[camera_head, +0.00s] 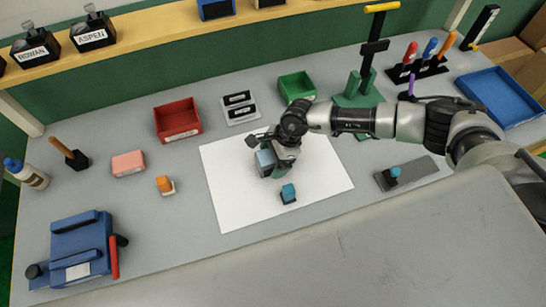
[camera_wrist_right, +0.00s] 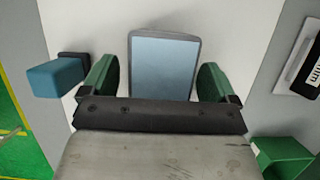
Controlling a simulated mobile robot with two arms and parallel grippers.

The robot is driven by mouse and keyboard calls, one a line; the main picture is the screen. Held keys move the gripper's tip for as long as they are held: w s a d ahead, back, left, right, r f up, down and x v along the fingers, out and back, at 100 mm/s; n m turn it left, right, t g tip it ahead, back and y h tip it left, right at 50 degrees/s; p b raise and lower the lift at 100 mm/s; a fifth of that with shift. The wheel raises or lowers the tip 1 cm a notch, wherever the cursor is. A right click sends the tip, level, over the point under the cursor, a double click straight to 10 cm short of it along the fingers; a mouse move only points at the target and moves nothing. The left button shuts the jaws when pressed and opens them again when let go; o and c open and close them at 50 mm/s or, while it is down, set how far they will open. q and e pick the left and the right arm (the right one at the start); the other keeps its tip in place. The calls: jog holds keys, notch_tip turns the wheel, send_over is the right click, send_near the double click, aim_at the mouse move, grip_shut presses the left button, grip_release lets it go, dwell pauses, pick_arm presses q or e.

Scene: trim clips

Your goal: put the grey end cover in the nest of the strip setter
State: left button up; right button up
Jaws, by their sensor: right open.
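The grey end cover (camera_head: 265,162), a grey-blue block, stands on the white sheet in the head view. My right gripper (camera_head: 279,160) is right at it, partly hiding it. In the right wrist view the cover (camera_wrist_right: 161,68) lies between my two green fingers (camera_wrist_right: 157,80), with gaps at both sides, so the gripper is open around it. A blue machine (camera_head: 82,240) with a red lever stands at the front left, and a green press (camera_head: 357,92) with a yellow handle at the back. Neither is labelled legibly as the strip setter, and no nest is clear. My left gripper is out of view.
A blue-topped stamp (camera_head: 288,194) stands close to my right gripper; it shows in the wrist view (camera_wrist_right: 55,76). A red bin (camera_head: 178,120), a green bin (camera_head: 297,86) and a label plate (camera_head: 240,107) lie behind. The white sheet (camera_head: 230,200) is clear at its front left.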

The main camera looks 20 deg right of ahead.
jog(key=shift+c, duration=0.4)
jog(key=c, duration=1)
jog(key=shift+c, duration=0.4)
jog(key=shift+r, duration=0.15)
